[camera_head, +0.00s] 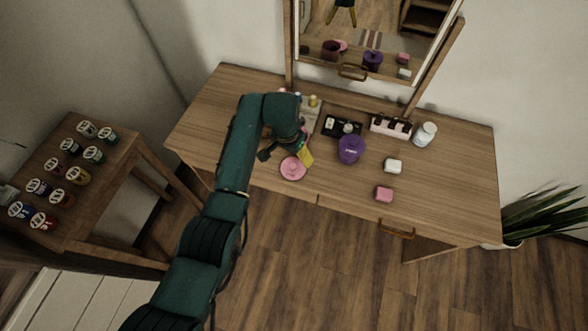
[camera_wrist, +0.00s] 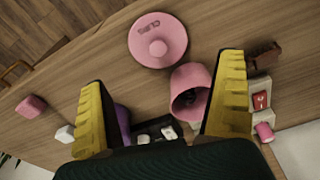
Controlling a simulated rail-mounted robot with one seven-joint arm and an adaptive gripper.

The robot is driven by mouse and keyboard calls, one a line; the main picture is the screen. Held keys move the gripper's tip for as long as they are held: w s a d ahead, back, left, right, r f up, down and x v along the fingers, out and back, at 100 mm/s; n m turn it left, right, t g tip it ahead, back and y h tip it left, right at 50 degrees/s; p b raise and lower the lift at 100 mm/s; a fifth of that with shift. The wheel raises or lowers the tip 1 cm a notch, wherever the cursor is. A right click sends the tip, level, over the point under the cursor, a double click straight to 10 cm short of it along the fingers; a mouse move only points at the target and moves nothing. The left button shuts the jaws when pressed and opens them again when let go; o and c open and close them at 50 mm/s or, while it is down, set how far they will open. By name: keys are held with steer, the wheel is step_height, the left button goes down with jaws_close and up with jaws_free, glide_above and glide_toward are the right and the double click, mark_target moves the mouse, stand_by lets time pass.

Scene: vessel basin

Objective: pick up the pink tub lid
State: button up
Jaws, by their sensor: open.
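The pink tub lid (camera_head: 293,168) lies on the wooden dressing table near its front edge. In the wrist view the lid (camera_wrist: 172,30) is a round disc with a knob facing up and small dark lettering. The open pink tub (camera_wrist: 190,86) stands just beside the lid, its mouth showing a dark inside; in the head view my arm mostly hides it. My gripper (camera_wrist: 165,72) is open and empty, its yellow fingers spread wide. In the head view my gripper (camera_head: 285,154) is above the table close to the lid, which appears beyond the fingertips in the wrist view.
A purple lidded pot (camera_head: 351,150) stands right of the lid. A white block (camera_head: 393,166) and a pink block (camera_head: 384,194) lie further right. A black tray (camera_head: 330,126), pink rack (camera_head: 391,126) and white jar (camera_head: 424,135) are behind. A mirror (camera_head: 380,25) stands at the back.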

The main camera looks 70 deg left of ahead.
mark_target(293, 165)
steer(key=f, duration=0.3)
steer(key=f+b, duration=0.1)
steer(key=f, duration=0.2)
steer(key=w+f+b, duration=0.1)
steer(key=f, duration=0.2)
steer(key=shift+a+f, duration=0.15)
steer(key=shift+a, duration=0.1)
steer(key=shift+c, duration=0.2)
steer(key=c, duration=1)
